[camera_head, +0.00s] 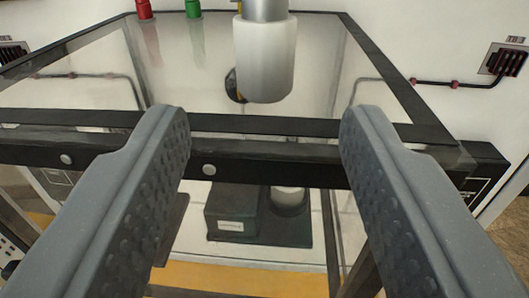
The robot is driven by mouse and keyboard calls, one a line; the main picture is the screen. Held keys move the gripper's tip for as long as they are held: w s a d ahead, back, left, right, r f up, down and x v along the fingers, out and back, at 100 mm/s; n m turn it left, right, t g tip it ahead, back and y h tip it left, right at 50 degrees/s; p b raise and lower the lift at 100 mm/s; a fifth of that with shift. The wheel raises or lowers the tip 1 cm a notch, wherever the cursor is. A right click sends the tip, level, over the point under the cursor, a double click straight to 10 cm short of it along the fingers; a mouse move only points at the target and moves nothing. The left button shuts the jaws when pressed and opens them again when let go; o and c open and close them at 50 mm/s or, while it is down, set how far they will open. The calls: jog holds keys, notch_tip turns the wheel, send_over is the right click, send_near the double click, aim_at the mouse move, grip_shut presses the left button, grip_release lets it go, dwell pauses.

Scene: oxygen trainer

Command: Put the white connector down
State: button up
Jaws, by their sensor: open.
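The white connector (265,58), a white cylinder with a shiny metal upper part, is upright at the top centre; its top is cut off by the picture edge. It appears to stand on the glossy tabletop (190,75), though its contact with the surface is hard to judge. My gripper (265,120) is open, with its two grey ridged fingers wide apart on the left and right. The connector shows beyond and between the fingertips, touching neither. Nothing is between the fingers.
The table has a dark frame, with its front rail (265,160) crossing below the fingertips. A dark box (232,213) with a label sits lower down, beside a dark round holder. A red fitting (145,9) and a green fitting (193,8) are at the back left.

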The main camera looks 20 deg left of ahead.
jog(key=shift+b+v, duration=0.3)
jog(key=shift+v, duration=2.1)
jog(key=s+d+r+m+h, duration=0.2)
jog(key=d+r+h, duration=0.2)
jog(key=d+r, duration=0.8)
jog(key=s+d+r+m+g+h, duration=0.1)
jog(key=s+d+r+m+h, duration=0.1)
jog(key=s+r, duration=0.6)
notch_tip(320, 180, up, 3)
jog(key=shift+s+d+r, duration=0.25)
jog(key=shift+s+d, duration=0.15)
jog(key=shift+d, duration=0.45)
